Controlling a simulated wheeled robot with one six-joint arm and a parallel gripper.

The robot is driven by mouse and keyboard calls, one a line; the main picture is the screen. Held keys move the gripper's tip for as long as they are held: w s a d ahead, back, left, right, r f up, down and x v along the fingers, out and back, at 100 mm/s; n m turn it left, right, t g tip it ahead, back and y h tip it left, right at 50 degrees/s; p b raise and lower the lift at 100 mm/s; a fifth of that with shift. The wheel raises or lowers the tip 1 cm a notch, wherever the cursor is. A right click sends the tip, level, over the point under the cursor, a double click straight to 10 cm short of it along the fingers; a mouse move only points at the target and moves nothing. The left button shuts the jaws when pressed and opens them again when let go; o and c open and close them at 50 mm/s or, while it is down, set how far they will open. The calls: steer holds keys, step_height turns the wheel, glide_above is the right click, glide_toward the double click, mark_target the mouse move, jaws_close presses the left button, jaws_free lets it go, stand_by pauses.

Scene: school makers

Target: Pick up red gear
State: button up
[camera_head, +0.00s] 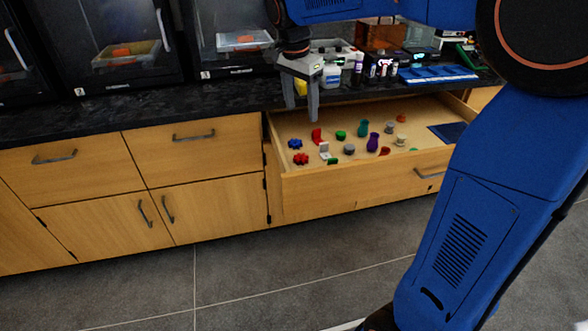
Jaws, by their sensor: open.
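Several small printed parts lie in the open wooden drawer (350,180). A gear-like piece that looks red with some blue (300,158) lies near the drawer's front left corner. A red piece (316,136) stands a little behind it, and another red piece (385,151) shows partly above the front wall. They are too small to tell surely which is the red gear. My gripper (301,112) is open and empty, pointing down above the drawer's left side, apart from the parts.
A blue gear-like piece (295,144) lies close by at the left. Green, purple and grey parts fill the drawer's middle. A dark blue pad (448,132) lies at its right. The black counter (200,105) behind holds bottles (331,75), boxes and printers.

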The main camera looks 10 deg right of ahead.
steer(key=a, duration=0.1)
glide_toward(301, 157)
steer(key=shift+m, duration=0.3)
steer(key=f, duration=0.5)
steer(key=d+f, duration=0.1)
steer(key=f, duration=0.1)
steer(key=shift+w+f, duration=0.3)
steer(key=shift+f, duration=0.1)
steer(key=shift+a, duration=0.1)
steer(key=shift+c, duration=0.3)
steer(key=c, duration=1)
